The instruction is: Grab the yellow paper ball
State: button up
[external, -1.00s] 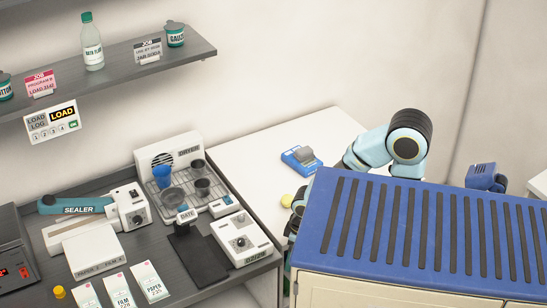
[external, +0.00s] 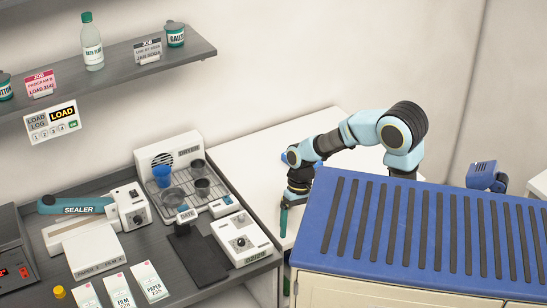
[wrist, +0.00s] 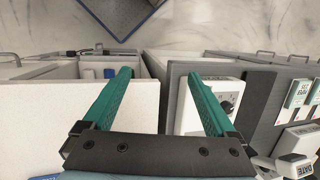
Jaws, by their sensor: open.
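The spot on the white table (external: 252,165) where a small yellow ball showed earlier is now behind or beside my arm. My gripper (external: 285,222) points down at the right side of the dark counter, over the near part of the white table. In the wrist view, its two green fingers (wrist: 160,75) are spread wide with nothing between them. A gap between the white table and the dark counter runs below the fingers.
The dark counter (external: 110,270) at left holds a sealer (external: 75,206), a white dryer (external: 170,150) and a white boxy device (external: 241,240). A shelf (external: 120,62) hangs above.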

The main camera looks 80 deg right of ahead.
jog(key=d+r+m+t+y+p, duration=0.15)
jog(key=d+m+t+y, duration=0.65)
jog(key=d+m, duration=1.35)
jog(key=d+f+n, duration=0.1)
jog(key=d+f+t+h, duration=0.1)
jog(key=f, duration=0.1)
jog(key=s+d+f+n+t+h, duration=0.1)
jog(key=shift+d+f+n, duration=0.3)
jog(key=shift+n, duration=0.05)
jog(key=shift+w+f, duration=0.1)
jog(key=shift+f, duration=0.2)
jog(key=p+x, duration=0.2)
jog(key=x, duration=0.4)
jog(key=shift+w+a, duration=0.2)
jog(key=p+x, duration=0.1)
jog(key=x, duration=0.3)
jog(key=shift+w+f+p, duration=0.1)
jog(key=shift+f+p, duration=0.05)
jog(key=shift+p, duration=0.15)
jog(key=shift+c, duration=0.2)
jog(key=c, duration=1.4)
